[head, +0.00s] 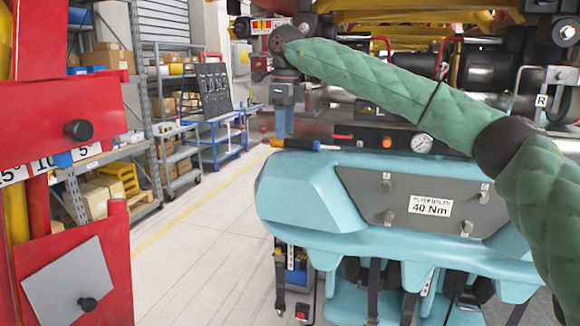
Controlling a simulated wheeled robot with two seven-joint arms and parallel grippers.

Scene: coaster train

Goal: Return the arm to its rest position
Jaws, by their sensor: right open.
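My right arm comes in from the right in a green padded sleeve and reaches across above the teal coaster car (290,195). My right gripper (284,128) is at the arm's far end, pointing down just beyond the car's upper left edge. It is open, and I see nothing held in it. My left arm and gripper are not in view. A grey plate (425,190) on the car carries several bolts and a label reading 40 Nm (430,206).
A screwdriver (300,145) lies on the car's top ledge, close to my right gripper. A pressure gauge (421,143) stands behind the plate. A red stand (112,255) with black knobs fills the left edge. Shelves (140,150) stand behind. The floor (195,255) between is clear.

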